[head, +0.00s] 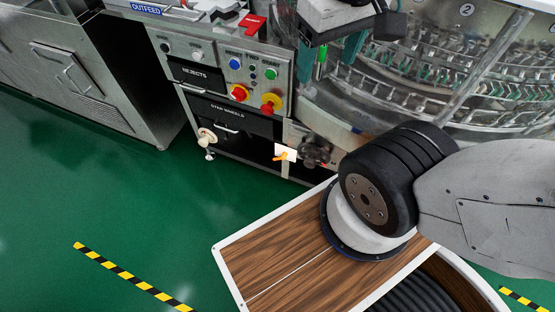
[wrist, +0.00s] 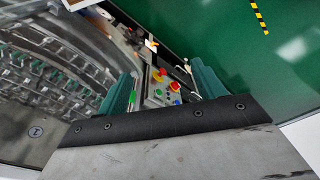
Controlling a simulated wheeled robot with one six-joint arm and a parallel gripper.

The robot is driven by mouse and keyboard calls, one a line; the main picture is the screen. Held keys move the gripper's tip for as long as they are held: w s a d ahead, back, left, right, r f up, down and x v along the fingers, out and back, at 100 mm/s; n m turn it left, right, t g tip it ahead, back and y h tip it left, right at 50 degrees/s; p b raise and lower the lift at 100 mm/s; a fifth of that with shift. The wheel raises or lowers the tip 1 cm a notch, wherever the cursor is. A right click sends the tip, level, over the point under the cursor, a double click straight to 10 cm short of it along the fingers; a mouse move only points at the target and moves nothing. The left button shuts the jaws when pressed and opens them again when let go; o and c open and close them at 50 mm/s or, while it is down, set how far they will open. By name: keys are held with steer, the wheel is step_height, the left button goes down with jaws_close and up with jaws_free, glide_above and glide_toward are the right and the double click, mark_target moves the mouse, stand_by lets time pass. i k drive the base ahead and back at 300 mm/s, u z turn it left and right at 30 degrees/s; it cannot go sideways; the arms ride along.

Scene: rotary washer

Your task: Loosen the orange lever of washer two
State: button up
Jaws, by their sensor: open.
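The orange lever (head: 281,156) is small and sits on a white plate low on the washer's front, right of the "STAR WHEELS" panel, in the head view. It also shows as a small orange mark in the wrist view (wrist: 153,43), beyond the fingertips. My gripper (head: 328,56) is at the top of the head view, in front of the washer and above the lever, apart from it. Its two teal fingers stand apart in the wrist view (wrist: 163,70), open, with nothing held between them. The lever's exact angle is too small to tell.
A control panel (head: 253,68) with coloured buttons and red-yellow knobs stands left of my gripper. A dark knob (head: 317,150) is just right of the lever. The washer's clear guard (head: 455,60), marked 2, is at right. Green floor (head: 110,200) is open at left.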

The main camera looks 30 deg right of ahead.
mark_target(284, 154)
steer(key=u, duration=0.65)
steer(key=k, duration=0.95)
steer(key=z, duration=0.65)
